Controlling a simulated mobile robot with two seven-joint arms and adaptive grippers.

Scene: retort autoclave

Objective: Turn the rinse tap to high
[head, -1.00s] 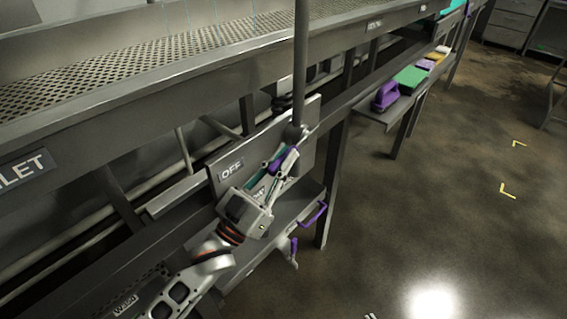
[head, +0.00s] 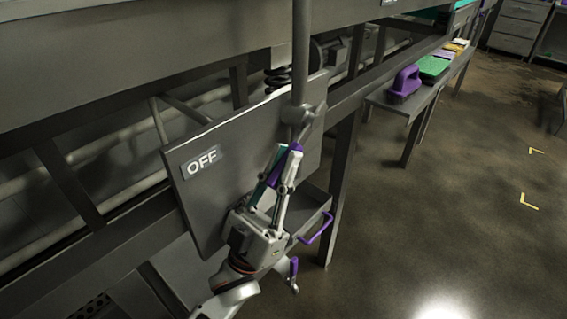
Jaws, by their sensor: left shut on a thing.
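The rinse tap sits on a grey panel (head: 235,130) below a vertical pipe (head: 300,50), with a round metal valve body (head: 303,115) at the pipe's foot. An OFF label (head: 202,162) shows on the panel's left side. A purple tap handle (head: 277,172) hangs down below the valve body, tilted slightly to the lower left. My left gripper (head: 284,160) comes up from below and is shut on this handle. It hides part of the panel, and no other setting label is readable. My right gripper is not in view.
A grey tray (head: 312,200) with a purple handle (head: 319,228) sits low, right behind my gripper. A steel bench edge (head: 120,80) runs above the panel. A shelf at the right holds a purple scrubber (head: 405,82) and a green pad (head: 433,66). The floor at right is open.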

